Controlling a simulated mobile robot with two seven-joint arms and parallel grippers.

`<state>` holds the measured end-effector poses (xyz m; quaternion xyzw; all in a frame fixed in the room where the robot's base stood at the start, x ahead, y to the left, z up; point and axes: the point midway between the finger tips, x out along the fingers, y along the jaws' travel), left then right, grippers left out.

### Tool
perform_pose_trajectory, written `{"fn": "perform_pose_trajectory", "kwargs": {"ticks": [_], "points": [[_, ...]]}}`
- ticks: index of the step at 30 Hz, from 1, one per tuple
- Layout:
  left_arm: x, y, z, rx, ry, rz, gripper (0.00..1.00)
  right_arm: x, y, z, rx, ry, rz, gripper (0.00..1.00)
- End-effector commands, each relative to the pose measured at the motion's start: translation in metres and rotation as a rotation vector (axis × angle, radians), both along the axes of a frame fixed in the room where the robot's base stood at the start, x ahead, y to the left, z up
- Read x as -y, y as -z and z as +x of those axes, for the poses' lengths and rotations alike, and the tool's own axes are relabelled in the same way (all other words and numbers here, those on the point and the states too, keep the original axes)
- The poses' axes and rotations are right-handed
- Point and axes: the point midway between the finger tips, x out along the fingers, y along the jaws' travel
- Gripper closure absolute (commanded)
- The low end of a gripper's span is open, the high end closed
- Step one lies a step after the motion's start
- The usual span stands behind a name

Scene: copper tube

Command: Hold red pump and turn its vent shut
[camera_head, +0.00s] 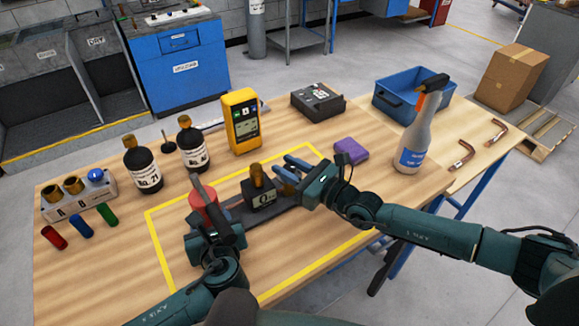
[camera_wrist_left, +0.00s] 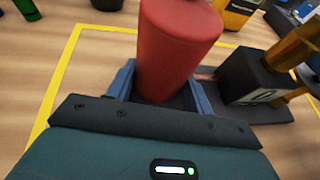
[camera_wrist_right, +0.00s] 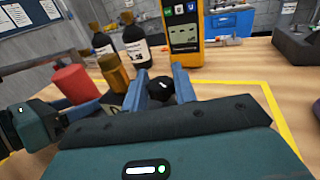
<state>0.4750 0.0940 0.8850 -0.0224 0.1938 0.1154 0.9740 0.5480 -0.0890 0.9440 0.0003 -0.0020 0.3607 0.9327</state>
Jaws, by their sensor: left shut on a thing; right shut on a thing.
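The red pump (camera_head: 205,212) is a red cylinder standing upright on a dark base plate (camera_head: 278,216) inside the yellow outline. It fills the top middle of the left wrist view (camera_wrist_left: 178,45). My left gripper (camera_wrist_left: 160,88) is shut on the pump's lower part, one finger on each side. Beside the pump stands a black block with a brass fitting (camera_head: 257,178). My right gripper (camera_head: 287,178) is at the block's right side. In the right wrist view its fingers are shut on a small black knob, the vent (camera_wrist_right: 160,90). The knob's mark is too small to read.
Two black bottles (camera_head: 143,167) and a yellow meter (camera_head: 241,122) stand behind the outline. A white spray bottle (camera_head: 414,140), a blue bin (camera_head: 396,98) and a purple sponge (camera_head: 351,151) are to the right. Coloured cylinders (camera_head: 80,225) lie left. The front of the outlined area is clear.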

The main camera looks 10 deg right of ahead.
Motion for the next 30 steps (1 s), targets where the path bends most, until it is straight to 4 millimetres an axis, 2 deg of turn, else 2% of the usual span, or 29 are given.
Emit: {"fn": "perform_pose_trajectory", "kwargs": {"ticks": [9,20,30], "points": [[0.003,-0.001,0.000,0.003,0.011,0.001,1.00,-0.012,-0.006,-0.002,-0.005,0.140,0.023,0.95],[0.005,0.000,-0.001,-0.001,0.017,0.000,1.00,-0.008,-0.011,0.000,0.015,0.269,0.021,0.95],[0.006,0.000,-0.002,-0.004,0.018,0.000,1.00,-0.003,-0.006,-0.001,0.005,0.331,0.008,0.95]]}}
